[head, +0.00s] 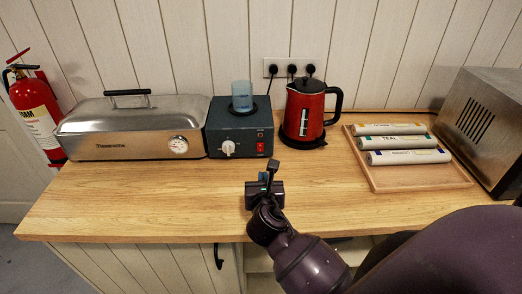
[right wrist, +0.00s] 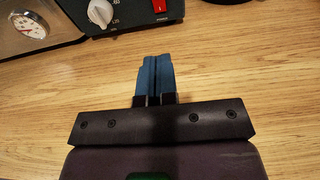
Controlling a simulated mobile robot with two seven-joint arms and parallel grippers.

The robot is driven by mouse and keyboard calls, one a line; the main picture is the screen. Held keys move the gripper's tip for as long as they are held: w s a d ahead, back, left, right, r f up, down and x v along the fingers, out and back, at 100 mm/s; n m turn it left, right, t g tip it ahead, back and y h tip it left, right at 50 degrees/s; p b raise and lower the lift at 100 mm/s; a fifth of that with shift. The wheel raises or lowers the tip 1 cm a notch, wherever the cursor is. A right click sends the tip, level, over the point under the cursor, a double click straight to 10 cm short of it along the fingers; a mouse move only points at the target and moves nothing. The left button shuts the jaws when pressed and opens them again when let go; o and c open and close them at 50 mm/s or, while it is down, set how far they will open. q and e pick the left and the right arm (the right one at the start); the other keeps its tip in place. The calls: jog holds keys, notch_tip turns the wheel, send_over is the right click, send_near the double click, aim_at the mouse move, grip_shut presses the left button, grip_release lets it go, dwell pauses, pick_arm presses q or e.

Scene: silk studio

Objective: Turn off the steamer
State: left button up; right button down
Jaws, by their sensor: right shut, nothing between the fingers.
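The steamer is a long metal box (head: 135,130) with a lid handle and a round dial gauge (head: 178,145), at the back left of the counter. A dark control unit (head: 240,130) stands against its right end, with a white knob (head: 228,148) and a red rocker switch (head: 261,147). The knob (right wrist: 101,13) and red switch (right wrist: 159,5) also show at the top of the right wrist view. My right gripper (head: 270,166) is shut and empty above the counter, in front of the control unit and apart from it. Its blue fingers (right wrist: 154,75) are together. My left gripper is out of view.
A red kettle (head: 304,112) stands right of the control unit, below wall sockets (head: 290,68). A wooden tray (head: 390,179) with labelled rolls (head: 405,142) and a metal box (head: 485,125) are at the right. The front left counter (head: 130,205) is clear.

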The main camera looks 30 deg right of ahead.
aim_at(260, 146)
jog(key=x, duration=1.2)
jog(key=shift+w+d+r, duration=0.2)
jog(key=shift+r, duration=0.15)
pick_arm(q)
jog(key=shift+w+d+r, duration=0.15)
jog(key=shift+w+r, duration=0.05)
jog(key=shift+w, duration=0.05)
pick_arm(e)
jog(key=shift+w+d, duration=0.4)
jog(key=shift+w, duration=0.2)
jog(key=shift+w, duration=0.1)
